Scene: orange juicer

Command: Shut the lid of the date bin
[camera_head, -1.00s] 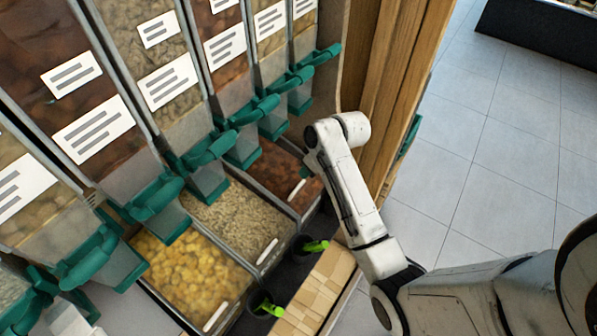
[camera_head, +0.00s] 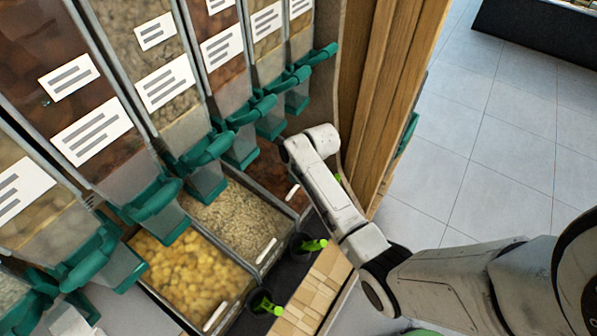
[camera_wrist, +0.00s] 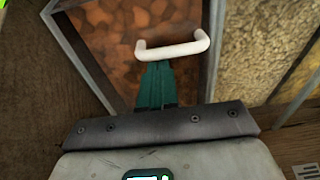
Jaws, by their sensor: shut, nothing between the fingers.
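The date bin (camera_head: 268,172) is the lower bin with red-brown contents at the right end of the row, partly hidden by my arm in the head view. Its lid (camera_wrist: 150,22) looks clear, with a grey frame and a white handle (camera_wrist: 172,48); the handle also shows in the head view (camera_head: 292,192). I cannot tell how far the lid stands open. My gripper (camera_wrist: 157,72) is shut and empty, its teal fingers pointing at the handle and their tips just below it in the wrist view. I cannot tell whether they touch. My arm hides the gripper in the head view.
Bins of pale grain (camera_head: 235,220) and yellow pieces (camera_head: 185,270) lie to the left. Dispensers with green spouts (camera_head: 205,150) hang above. Green-handled scoops (camera_head: 313,244) stand in front. A wooden side panel (camera_head: 385,100) is on the right, with open floor (camera_head: 500,150) beyond.

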